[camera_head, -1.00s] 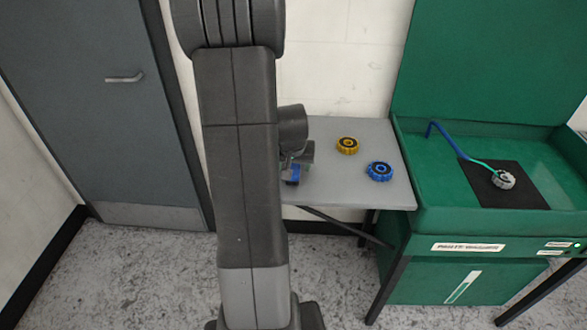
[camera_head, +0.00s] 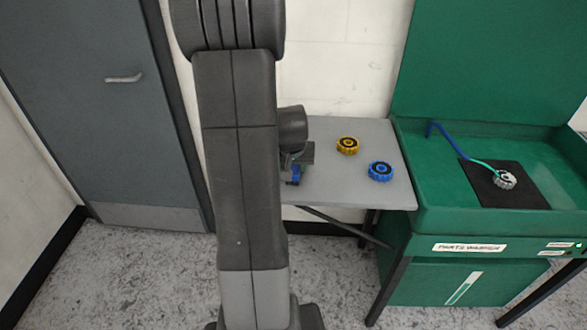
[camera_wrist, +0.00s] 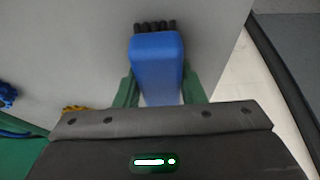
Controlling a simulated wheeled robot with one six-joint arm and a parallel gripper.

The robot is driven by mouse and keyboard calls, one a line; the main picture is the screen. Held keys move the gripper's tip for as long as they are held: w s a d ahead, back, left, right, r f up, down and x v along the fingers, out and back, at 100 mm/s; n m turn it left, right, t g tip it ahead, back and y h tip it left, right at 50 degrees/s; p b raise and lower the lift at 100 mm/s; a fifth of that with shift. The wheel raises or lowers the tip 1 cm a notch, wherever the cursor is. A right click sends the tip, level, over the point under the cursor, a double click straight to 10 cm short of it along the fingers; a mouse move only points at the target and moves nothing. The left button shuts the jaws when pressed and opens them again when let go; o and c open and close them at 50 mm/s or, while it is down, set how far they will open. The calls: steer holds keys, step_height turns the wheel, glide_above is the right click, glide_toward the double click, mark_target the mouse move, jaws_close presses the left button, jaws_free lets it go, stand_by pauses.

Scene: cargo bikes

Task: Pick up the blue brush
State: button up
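The blue brush (camera_wrist: 157,62) has a smooth blue body and black bristles at its far end. In the wrist view it lies between the green fingers of my gripper (camera_wrist: 160,88), which press close along both its sides. In the head view the brush (camera_head: 295,174) is a small blue patch below my gripper (camera_head: 298,156), over the left part of the grey table (camera_head: 350,193). My arm hides part of this area. I cannot tell whether the brush touches the tabletop.
A yellow knobbed wheel (camera_head: 347,145) and a blue one (camera_head: 380,171) lie on the table to the right. Beyond stands a green parts washer (camera_head: 445,215) with a raised lid, a blue-green hose and a grey toothed part (camera_head: 504,179) on a black mat. A wall is behind the table.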

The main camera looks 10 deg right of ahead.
steer(key=shift+c, duration=0.9)
steer(key=shift+r, duration=0.15)
steer(key=shift+r+p, duration=0.2)
steer(key=shift+p, duration=0.3)
step_height(320, 180, up, 10)
steer(key=shift+f, duration=0.1)
steer(key=o, duration=0.5)
steer(key=c, duration=0.3)
